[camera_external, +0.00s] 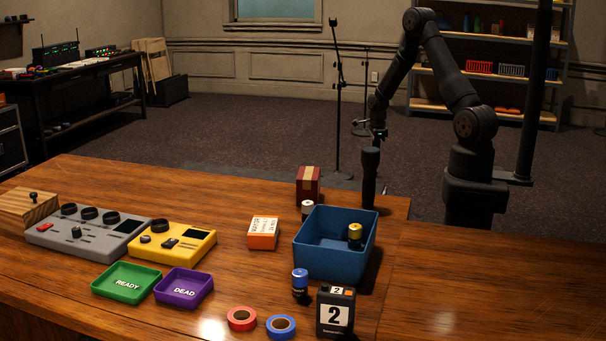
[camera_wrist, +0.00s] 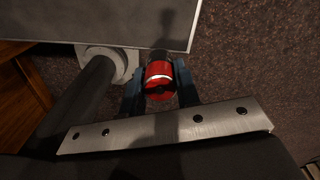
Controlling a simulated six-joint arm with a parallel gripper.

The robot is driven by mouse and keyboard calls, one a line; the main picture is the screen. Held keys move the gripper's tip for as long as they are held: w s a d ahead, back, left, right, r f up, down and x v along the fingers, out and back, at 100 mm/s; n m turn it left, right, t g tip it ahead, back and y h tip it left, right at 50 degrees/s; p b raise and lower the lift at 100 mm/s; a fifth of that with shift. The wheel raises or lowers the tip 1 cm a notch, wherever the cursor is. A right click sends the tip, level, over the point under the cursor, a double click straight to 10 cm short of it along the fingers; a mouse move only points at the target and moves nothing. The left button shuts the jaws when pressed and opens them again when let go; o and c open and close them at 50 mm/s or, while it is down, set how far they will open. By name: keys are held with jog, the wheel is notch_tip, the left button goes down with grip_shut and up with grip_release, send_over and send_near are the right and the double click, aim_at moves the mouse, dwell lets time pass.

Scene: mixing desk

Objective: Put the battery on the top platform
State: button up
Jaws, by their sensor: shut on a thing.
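In the wrist view, a red battery (camera_wrist: 159,78) with a dark far end and a pale band sits between the two fingers of my gripper (camera_wrist: 160,88), which is shut on it. A flat grey panel (camera_wrist: 130,18) lies just beyond the battery's far end; I cannot tell if they touch or if this is the top platform. In the external view, my gripper (camera_external: 378,133) is at the far side of the desk, above its back right edge. The held battery is too small to make out there.
A blue bin (camera_external: 322,262) holds a gold-topped battery (camera_external: 355,232). A white-topped battery (camera_external: 307,207), a red box (camera_external: 308,180) and a dark upright post (camera_external: 369,180) stand near it. A blue battery (camera_external: 300,280) stands in front. The desk's right side is clear.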

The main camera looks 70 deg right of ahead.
jog(key=s+d+f+m, duration=0.2)
jog(key=s+d, duration=0.1)
jog(key=s, duration=0.4)
jog(key=w+a+f, duration=0.1)
jog(key=w+f, duration=0.1)
jog(key=w, duration=0.1)
jog(key=w+a+f, duration=0.1)
jog(key=w+f, duration=0.1)
jog(key=w, duration=0.2)
jog(key=w+a+f, duration=0.2)
jog(key=w, duration=0.1)
jog(key=shift+w+a+f, duration=0.1)
jog(key=shift+w+f, duration=0.3)
jog(key=shift+f, duration=1.95)
jog(key=o, duration=0.7)
jog(key=shift+f, duration=0.15)
jog(key=shift+c, duration=0.2)
jog(key=o, duration=0.4)
notch_tip(320, 180, up, 12)
jog(key=shift+r, duration=0.2)
